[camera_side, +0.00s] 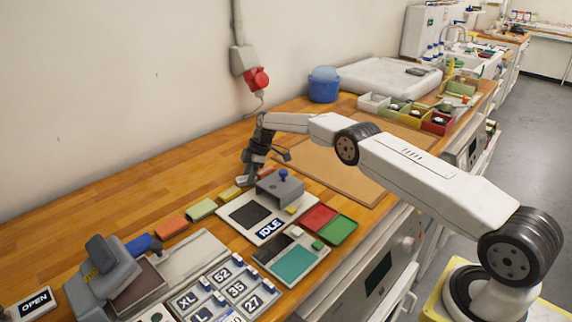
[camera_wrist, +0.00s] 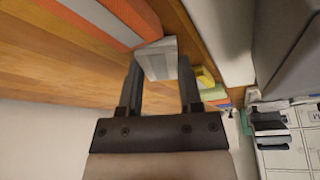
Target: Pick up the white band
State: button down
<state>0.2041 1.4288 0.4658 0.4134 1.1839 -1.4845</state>
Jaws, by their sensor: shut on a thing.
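The white band (camera_side: 241,181) is a small pale block at the far end of a row of coloured bands on the wooden bench. My gripper (camera_side: 246,178) points down at it, beside the grey housing of the IDLE station. In the wrist view the white band (camera_wrist: 158,60) sits between the two dark fingers of my gripper (camera_wrist: 160,82), which are shut on it. Its lower part is hidden, and I cannot tell whether it touches the bench.
Yellow (camera_side: 230,192), green (camera_side: 201,209), orange (camera_side: 171,227) and blue (camera_side: 138,243) bands lie in a row nearby. The IDLE station (camera_side: 268,228) stands close on the right. The bench along the wall (camera_side: 110,205) is clear.

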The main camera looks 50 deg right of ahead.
aim_at(244, 178)
jog(key=shift+r, duration=1.55)
jog(key=shift+s+a+r, duration=0.1)
jog(key=shift+s+r, duration=0.75)
jog(key=shift+r, duration=0.1)
jog(key=s+r, duration=0.2)
jog(key=s, duration=0.1)
jog(key=s+r, duration=0.2)
jog(key=s, duration=0.1)
jog(key=s+a+r, duration=0.1)
jog(key=s+r, duration=0.2)
jog(key=s, duration=0.1)
jog(key=shift+s+r, duration=0.2)
jog(key=shift+s, duration=0.35)
jog(key=shift+s+r, duration=0.2)
jog(key=shift+s, duration=0.35)
jog(key=shift+a, duration=0.1)
